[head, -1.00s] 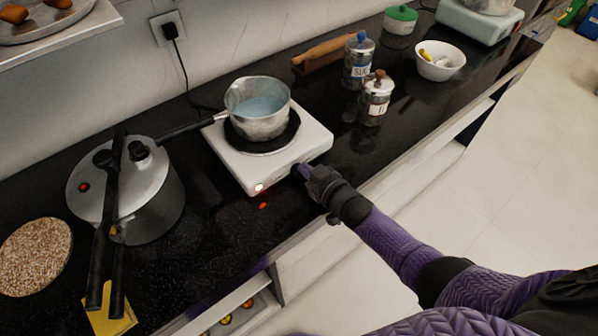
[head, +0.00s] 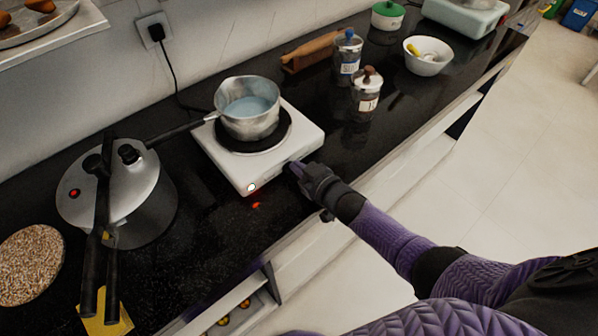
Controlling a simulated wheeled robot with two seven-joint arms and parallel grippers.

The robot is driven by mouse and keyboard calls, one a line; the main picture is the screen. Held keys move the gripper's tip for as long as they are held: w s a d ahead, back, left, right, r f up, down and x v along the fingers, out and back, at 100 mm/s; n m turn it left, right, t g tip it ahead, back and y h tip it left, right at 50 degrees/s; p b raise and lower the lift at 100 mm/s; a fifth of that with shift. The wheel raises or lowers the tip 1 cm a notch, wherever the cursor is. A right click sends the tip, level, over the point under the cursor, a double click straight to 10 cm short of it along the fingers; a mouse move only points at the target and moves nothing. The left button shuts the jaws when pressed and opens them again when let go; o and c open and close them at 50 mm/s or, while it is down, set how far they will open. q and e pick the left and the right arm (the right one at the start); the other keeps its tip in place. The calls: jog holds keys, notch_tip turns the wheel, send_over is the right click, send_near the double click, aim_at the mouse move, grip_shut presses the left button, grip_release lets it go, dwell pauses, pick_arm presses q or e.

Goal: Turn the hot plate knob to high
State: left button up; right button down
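The white hot plate (head: 225,168) stands on the black counter with a dark round burner. A metal pot (head: 248,108) with bluish liquid sits on the burner, its handle pointing left. A small light (head: 252,188) glows on the front face of the hot plate. My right gripper (head: 296,172) is at the right part of that front face, where the knob would be. The knob itself is hidden by the gripper or too small to make out, and I cannot tell whether the fingers are closed on it. My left gripper is not in view.
A pressure cooker (head: 142,200) stands left of the hot plate, beside a round grainy mat (head: 30,262). Two metal jars (head: 366,97), a rolling pin (head: 313,52) and a white bowl (head: 428,60) are to the right. The counter just right of the hot plate is clear.

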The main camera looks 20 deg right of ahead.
jog(key=r+p, duration=0.3)
jog(key=s+r+p, duration=0.1)
jog(key=shift+s+d+r+p, duration=0.1)
jog(key=shift+d+r+p, duration=0.2)
jog(key=shift+r+p, duration=0.1)
jog(key=p+v, duration=0.3)
jog(key=v, duration=0.6)
jog(key=s+d+f+m+g+h+b, duration=0.1)
jog(key=s+f+g+h+b, duration=0.15)
jog(key=s+f, duration=0.45)
jog(key=s+d+f+m+g+h+b, duration=0.1)
jog(key=s+f+g+b, duration=0.2)
jog(key=f, duration=0.8)
jog(key=s+a+f+g, duration=0.1)
jog(key=s+f+g, duration=0.1)
jog(key=s, duration=0.6)
jog(key=s+a+f+g+h, duration=0.1)
jog(key=s+f+g, duration=0.2)
jog(key=s+f, duration=0.2)
jog(key=s+a+f+g+b, duration=0.1)
jog(key=s+f+g, duration=0.2)
jog(key=s, duration=0.8)
jog(key=shift+f+h, duration=0.35)
jog(key=shift+f, duration=0.2)
